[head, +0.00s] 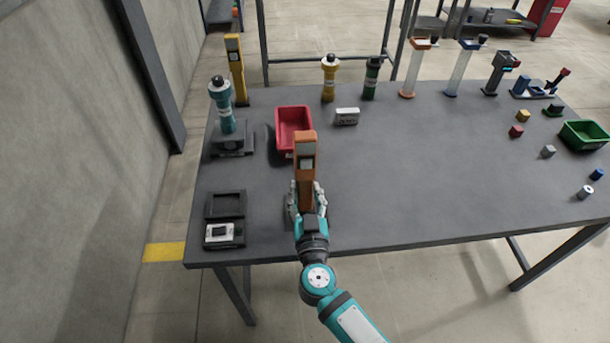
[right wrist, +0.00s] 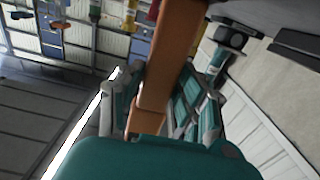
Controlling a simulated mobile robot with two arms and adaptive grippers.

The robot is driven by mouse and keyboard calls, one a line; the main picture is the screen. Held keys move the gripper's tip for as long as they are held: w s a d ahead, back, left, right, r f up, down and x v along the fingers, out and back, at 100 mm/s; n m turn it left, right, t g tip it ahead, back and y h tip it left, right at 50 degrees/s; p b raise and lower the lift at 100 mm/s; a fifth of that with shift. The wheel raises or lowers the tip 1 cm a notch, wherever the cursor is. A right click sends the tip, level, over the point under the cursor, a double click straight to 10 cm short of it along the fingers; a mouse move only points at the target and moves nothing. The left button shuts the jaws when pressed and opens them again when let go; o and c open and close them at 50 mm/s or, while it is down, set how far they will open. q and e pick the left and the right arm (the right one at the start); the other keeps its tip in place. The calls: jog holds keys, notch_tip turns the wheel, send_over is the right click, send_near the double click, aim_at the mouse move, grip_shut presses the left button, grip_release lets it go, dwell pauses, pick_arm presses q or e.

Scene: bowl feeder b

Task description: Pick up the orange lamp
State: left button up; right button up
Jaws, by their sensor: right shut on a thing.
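The orange lamp (head: 306,178) is a tall orange post with a grey panel near its top. It stands roughly upright near the front of the table, left of the middle. My right gripper (head: 306,196) is shut on its lower part, one finger on each side. In the right wrist view the orange post (right wrist: 170,62) runs between the fingers of my right gripper (right wrist: 152,100). The lamp's foot is hidden by the gripper, so I cannot tell whether it touches the table. My left gripper is not in view.
A red bin (head: 294,115) stands just behind the lamp. A black tray (head: 225,205) and a small white-faced device (head: 222,235) lie at the left edge. A yellow post (head: 236,70) stands at the back left.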

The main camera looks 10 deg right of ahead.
grip_shut()
jog(key=shift+r+p, duration=0.3)
jog(key=shift+r, duration=0.2)
notch_tip(320, 180, up, 3)
jog(key=shift+r+p, duration=0.15)
jog(key=shift+p, duration=0.85)
jog(key=b, duration=0.1)
send_near(306, 181)
jog(key=s+a, duration=0.2)
jog(key=s, duration=0.4)
jog(key=shift+s+d+r, duration=0.15)
jog(key=shift+d+r, duration=0.1)
jog(key=shift+r, duration=0.15)
